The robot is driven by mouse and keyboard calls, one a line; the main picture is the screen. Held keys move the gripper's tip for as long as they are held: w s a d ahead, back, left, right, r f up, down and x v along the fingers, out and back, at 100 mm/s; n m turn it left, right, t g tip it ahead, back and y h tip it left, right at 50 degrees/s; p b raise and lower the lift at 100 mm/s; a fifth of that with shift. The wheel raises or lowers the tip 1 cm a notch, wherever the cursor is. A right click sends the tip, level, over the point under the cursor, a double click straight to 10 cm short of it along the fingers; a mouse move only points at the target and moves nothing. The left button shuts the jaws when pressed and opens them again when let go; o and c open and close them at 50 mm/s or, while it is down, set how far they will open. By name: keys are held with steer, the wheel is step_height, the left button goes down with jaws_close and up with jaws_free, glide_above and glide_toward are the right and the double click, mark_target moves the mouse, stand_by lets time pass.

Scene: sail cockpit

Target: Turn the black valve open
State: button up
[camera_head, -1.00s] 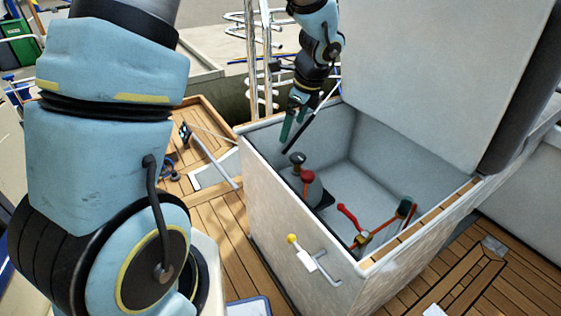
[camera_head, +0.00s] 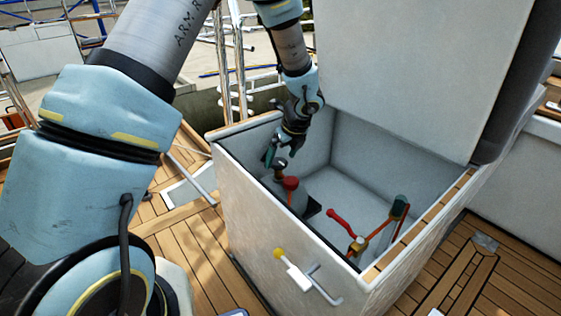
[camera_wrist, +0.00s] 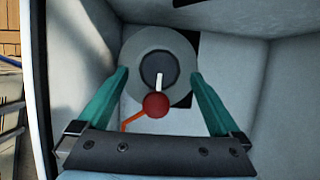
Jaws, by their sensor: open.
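The black valve (camera_wrist: 158,68) is a round dark knob with a white mark, on a grey round base in the wrist view. In the head view the black valve (camera_head: 280,164) stands inside the open locker near its left wall. My gripper (camera_wrist: 158,74) is open, with one green finger on each side of the black knob. In the head view my gripper (camera_head: 271,152) is just above and beside the knob. Whether the fingers touch it cannot be told. A red knob (camera_wrist: 155,105) sits just below the black one in the wrist view.
The locker (camera_head: 283,240) has tall walls around the valve, and its raised lid (camera_head: 395,70) stands behind. A yellow-knobbed latch (camera_head: 279,254) is on the front.

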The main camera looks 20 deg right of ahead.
steer(key=shift+w+f, duration=0.2)
steer(key=shift+f, duration=0.4)
steer(key=c, duration=1.3)
